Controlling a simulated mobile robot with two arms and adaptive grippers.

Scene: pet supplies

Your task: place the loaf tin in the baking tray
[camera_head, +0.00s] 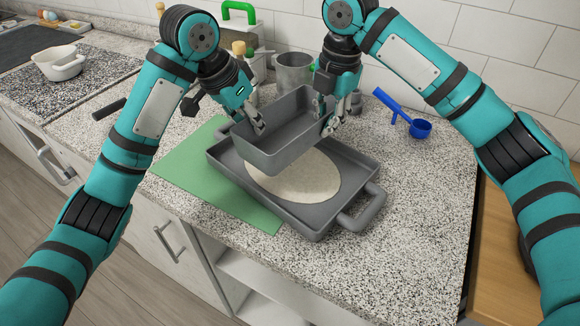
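The grey loaf tin (285,147) is held above the grey baking tray (310,218), over its back left part, and looks slightly tilted. The tray lies on the counter with a round pale disc (300,180) inside it; the tin hides part of both. My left gripper (257,127) is at the tin's left end, with its fingers on the rim. My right gripper (330,125) is at the tin's right end, with its fingers on the rim. Both look shut on the tin's walls.
A green mat (195,170) lies partly under the tray. A blue scoop (418,128) lies to the right, and a metal pot (292,70) stands behind. A white bowl (60,65) is far left. The speckled counter (425,200) is clear at right.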

